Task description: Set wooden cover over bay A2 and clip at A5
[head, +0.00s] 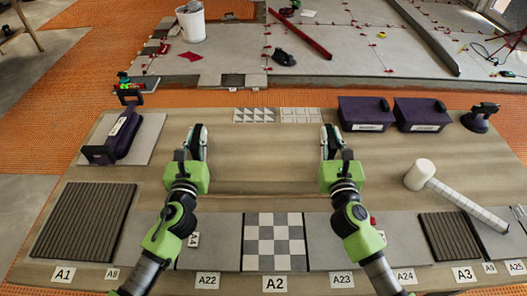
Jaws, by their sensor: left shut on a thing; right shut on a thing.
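A wooden cover (264,160) spans the space between my two grippers, its colour close to the table's. My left gripper (196,142) is shut on its left end, and my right gripper (331,142) is shut on its right end. The cover is behind bay A2 (273,238), a grey and white checkered tile area at the front edge, labelled A2 (275,284). Bay A2 is uncovered. A small red part (373,221) shows beside my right forearm; I cannot tell if it is a clip. I cannot make out a label A5.
Plain grey tiles flank the checkered bay. Ribbed dark panels lie at A1 (84,222) and A3 (449,237). A white-headed mallet (420,174) lies right.

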